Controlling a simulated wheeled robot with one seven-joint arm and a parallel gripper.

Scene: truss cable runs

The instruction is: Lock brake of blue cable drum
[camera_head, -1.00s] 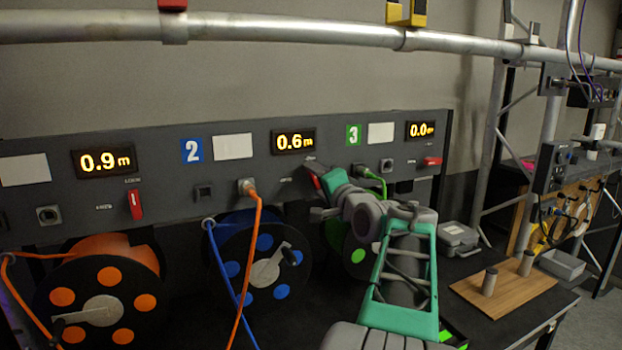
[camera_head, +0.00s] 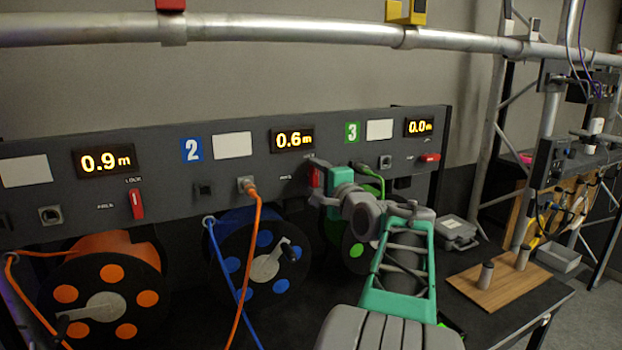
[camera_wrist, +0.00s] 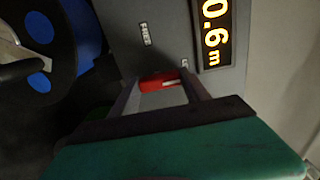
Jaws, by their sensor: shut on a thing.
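The blue cable drum (camera_head: 265,262) stands under the panel section with the 0.6 m display (camera_head: 293,140). Its red brake lever (camera_head: 315,177) is on the panel below that display, partly hidden by my gripper (camera_head: 325,185). In the wrist view the lever (camera_wrist: 165,80) lies between the two fingers of my gripper (camera_wrist: 161,84), which is shut on it. The lever stands about upright, in line with the LOCK label (camera_wrist: 185,63). The FREE label (camera_wrist: 145,35) is off to its side.
The orange drum (camera_head: 100,300) with its upright red lever (camera_head: 137,204) is at left. A green drum (camera_head: 350,250) is partly behind my arm. An orange cable (camera_head: 247,260) hangs from a socket left of my gripper. A pipe (camera_head: 280,32) crosses above.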

